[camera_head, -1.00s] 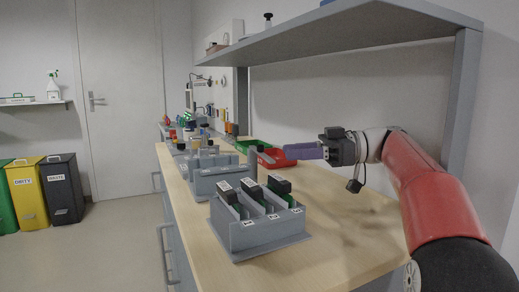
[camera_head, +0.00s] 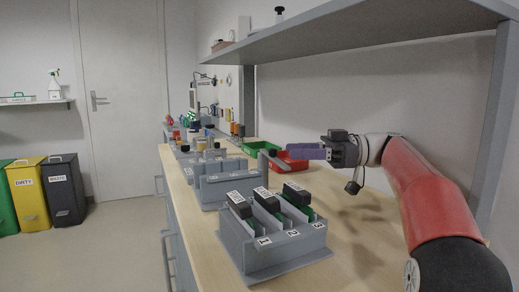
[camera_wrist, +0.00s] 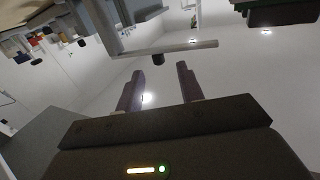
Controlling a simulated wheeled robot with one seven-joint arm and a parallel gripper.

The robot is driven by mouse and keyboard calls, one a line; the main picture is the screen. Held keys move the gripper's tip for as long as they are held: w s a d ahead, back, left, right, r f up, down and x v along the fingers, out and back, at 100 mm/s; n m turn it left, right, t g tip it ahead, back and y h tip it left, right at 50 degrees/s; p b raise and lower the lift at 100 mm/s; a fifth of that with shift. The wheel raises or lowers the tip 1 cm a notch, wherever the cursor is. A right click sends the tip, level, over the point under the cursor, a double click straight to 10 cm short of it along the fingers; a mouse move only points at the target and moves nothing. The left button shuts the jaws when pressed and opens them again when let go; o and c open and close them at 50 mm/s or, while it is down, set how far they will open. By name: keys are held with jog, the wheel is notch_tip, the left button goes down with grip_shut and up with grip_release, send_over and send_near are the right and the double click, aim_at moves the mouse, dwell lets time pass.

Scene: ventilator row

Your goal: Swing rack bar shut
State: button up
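The front grey rack (camera_head: 285,262) stands on the bench with several dark-topped modules in slots labelled 1, 2 and 3. A second grey rack (camera_head: 224,193) stands behind it. A grey upright piece (camera_head: 262,163) shows near the second rack's right end; I cannot tell if it is the rack bar. In the wrist view a long grey bar (camera_wrist: 165,48) with a dark knob (camera_wrist: 125,61) crosses beyond my fingertips. My gripper (camera_head: 292,152) is above the bench, right of the second rack. In the wrist view my gripper (camera_wrist: 158,76) is open and empty, apart from the bar.
A red bin (camera_head: 291,163) and a green bin (camera_head: 262,147) sit behind on the bench (camera_head: 345,262). A grey shelf (camera_head: 390,38) overhangs my arm. Bottles and tools crowd the far end. The bench front right is clear.

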aim_at(264, 151)
jog(key=a, duration=0.8)
jog(key=shift+c, duration=0.5)
grip_shut()
